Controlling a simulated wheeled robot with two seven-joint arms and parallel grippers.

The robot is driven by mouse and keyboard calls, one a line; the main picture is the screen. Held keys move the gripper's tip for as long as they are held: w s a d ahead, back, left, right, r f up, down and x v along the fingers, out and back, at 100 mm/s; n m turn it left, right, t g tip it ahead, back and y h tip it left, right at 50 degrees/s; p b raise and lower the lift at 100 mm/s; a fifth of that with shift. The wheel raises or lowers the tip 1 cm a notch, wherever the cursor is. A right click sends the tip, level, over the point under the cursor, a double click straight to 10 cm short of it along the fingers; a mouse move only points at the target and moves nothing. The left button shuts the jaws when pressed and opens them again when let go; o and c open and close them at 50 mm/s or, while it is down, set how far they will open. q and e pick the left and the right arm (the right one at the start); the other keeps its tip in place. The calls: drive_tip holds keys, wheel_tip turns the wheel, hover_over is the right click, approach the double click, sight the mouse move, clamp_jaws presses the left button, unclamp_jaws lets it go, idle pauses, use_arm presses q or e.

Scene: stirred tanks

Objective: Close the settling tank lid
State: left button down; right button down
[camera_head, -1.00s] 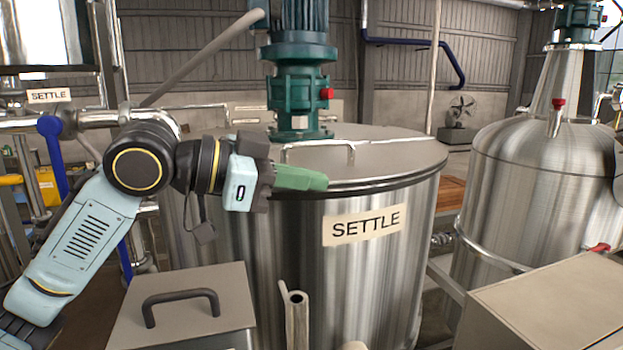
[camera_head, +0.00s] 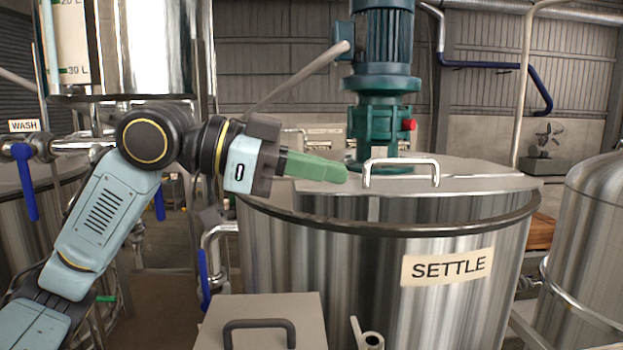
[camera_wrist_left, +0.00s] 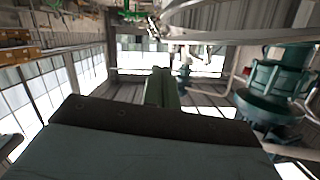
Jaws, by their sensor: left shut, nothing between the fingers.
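The steel settling tank (camera_head: 450,310), labelled SETTLE (camera_head: 447,267), stands at centre right. Its flat grey lid (camera_head: 480,184) carries a bar handle (camera_head: 400,162). A shiny metal band shows between the lid's front edge and the dark tank rim (camera_head: 400,229); I cannot tell whether this is an open gap. My left gripper (camera_head: 343,173) has its green fingers shut and empty, pointing right. The fingertips appear just left of the handle, in front of the lid; I see no clear contact. The fingers also show in the left wrist view (camera_wrist_left: 161,90). My right gripper is not in view.
A green motor (camera_head: 384,90) rises behind the handle. Pipes and a WASH tank (camera_head: 24,126) are at left, another steel tank (camera_head: 595,240) at right. Space above the lid's right side is clear.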

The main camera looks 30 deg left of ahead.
use_arm(q)
drive_tip(key=w+r, duration=0.1)
drive_tip(key=w, duration=0.1)
drive_tip(key=w+r+n+g, duration=0.1)
drive_tip(key=w+r, duration=0.1)
drive_tip(key=w+r+g, duration=0.1)
drive_tip(key=w, duration=0.1)
drive_tip(key=shift+w+r+n+p, duration=0.3)
drive_tip(key=shift+w+r+p, duration=0.05)
drive_tip(key=w+d+r+g+y, duration=0.3)
drive_tip(key=d+r, duration=0.2)
drive_tip(key=n+p, duration=0.1)
drive_tip(key=p, duration=0.1)
hover_over(470, 191)
drive_tip(key=s+a, duration=0.1)
drive_tip(key=a, duration=0.2)
drive_tip(key=shift+y, duration=0.3)
wheel_tip(470, 191, down, 6)
drive_tip(key=shift+a+f, duration=0.1)
drive_tip(key=f, duration=0.3)
drive_tip(key=shift+s+d+f+p, duration=0.1)
drive_tip(key=shift+d+f+p, duration=0.1)
drive_tip(key=shift+p, duration=0.1)
drive_tip(key=shift+s+f, duration=0.1)
drive_tip(key=shift+f, duration=0.3)
drive_tip(key=shift+d+f, duration=0.1)
